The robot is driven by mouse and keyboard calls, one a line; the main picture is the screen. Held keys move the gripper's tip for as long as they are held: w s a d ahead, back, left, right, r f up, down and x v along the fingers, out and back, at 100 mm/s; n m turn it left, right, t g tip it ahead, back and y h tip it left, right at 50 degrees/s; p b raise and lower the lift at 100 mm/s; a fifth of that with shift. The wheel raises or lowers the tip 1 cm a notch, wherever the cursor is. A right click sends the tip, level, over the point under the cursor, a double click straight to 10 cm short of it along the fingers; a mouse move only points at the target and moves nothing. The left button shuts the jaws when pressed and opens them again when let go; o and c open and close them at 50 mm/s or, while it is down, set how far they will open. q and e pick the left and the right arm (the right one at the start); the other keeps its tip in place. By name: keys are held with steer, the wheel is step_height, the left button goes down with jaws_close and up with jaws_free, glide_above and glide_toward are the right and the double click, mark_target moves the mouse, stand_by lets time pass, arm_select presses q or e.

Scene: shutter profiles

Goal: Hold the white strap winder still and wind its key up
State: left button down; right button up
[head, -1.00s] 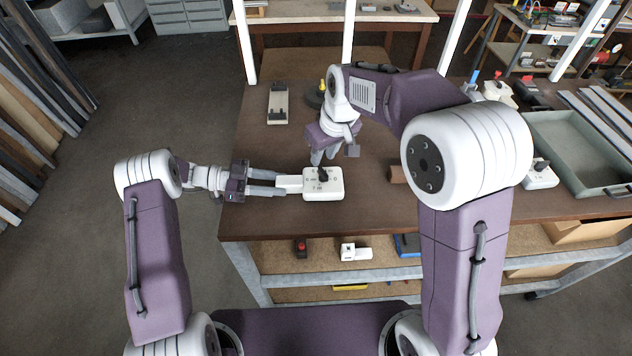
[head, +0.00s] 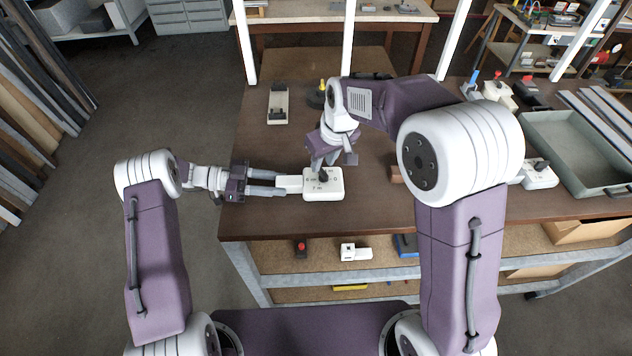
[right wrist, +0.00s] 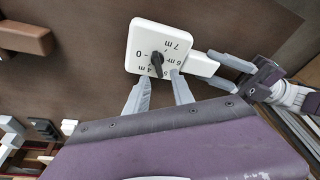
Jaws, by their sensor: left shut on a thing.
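The white strap winder (head: 331,191) lies flat near the front edge of the bench, its dial marked with numbers and "m". A dark key (head: 323,175) stands on its face; it also shows in the right wrist view (right wrist: 157,60). My left gripper (head: 284,186) is shut on the winder's narrow white end block (head: 290,182), from the left. My right gripper (right wrist: 162,77) is open, with its two fingers apart and pointing at the key. The fingertips are close to the key, over the winder's edge; I cannot tell whether they touch it.
A brown block (head: 396,174) lies right of the winder, partly behind my right arm. Another white dial unit (head: 540,175) and a grey tray (head: 570,150) are farther right. A pale device (head: 278,104) lies at the back left. The bench (head: 262,150) left of my right gripper is clear.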

mark_target(322, 170)
steer(key=shift+f, duration=1.5)
jaws_close()
stand_by(0.4)
steer(key=n+g+y, duration=0.1)
steer(key=n, duration=0.5)
